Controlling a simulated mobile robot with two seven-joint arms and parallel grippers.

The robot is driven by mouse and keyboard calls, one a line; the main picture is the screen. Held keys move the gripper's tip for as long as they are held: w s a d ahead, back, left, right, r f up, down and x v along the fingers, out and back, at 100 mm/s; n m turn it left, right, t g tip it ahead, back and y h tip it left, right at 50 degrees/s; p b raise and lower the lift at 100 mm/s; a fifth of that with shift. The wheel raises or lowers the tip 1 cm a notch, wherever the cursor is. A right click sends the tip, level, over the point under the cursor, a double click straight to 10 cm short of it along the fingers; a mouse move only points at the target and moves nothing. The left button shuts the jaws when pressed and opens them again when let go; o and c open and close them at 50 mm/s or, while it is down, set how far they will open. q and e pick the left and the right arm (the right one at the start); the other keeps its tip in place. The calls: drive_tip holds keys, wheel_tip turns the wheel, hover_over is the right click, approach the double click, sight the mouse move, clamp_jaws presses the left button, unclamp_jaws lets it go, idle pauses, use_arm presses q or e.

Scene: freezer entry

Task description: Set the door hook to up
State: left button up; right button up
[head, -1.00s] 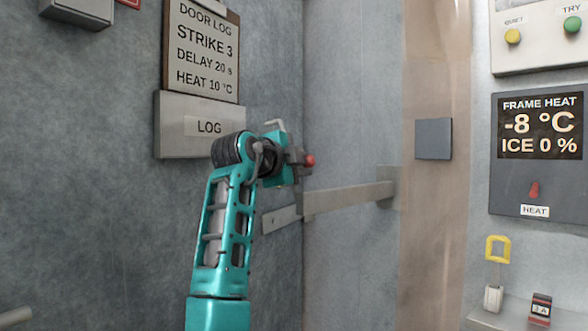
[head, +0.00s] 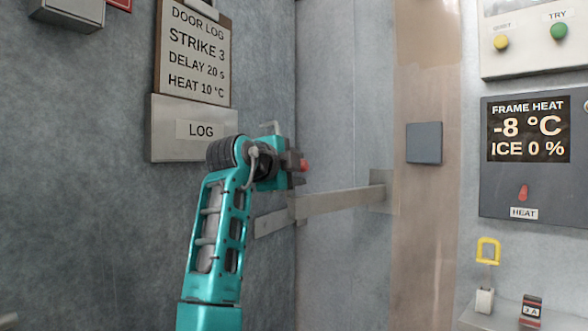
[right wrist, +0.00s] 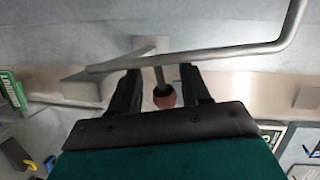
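A grey metal bar (head: 340,200), which looks like the door hook, runs across the corner to a plate on the right. A red knob (head: 304,166) shows at the tip of my right gripper (head: 294,167). In the right wrist view the red knob (right wrist: 164,96) on a thin stem lies between the two dark fingers of my right gripper (right wrist: 162,92), with small gaps beside it. A bent metal rod (right wrist: 225,52) crosses in front of the fingers there. Whether knob and bar are joined is unclear. My left gripper is out of view.
A log box (head: 170,145) with a clipboard (head: 195,50) hangs on the left wall. A blue-grey square plate (head: 424,143) is on the frame.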

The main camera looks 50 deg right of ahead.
drive_tip(key=v, duration=1.3)
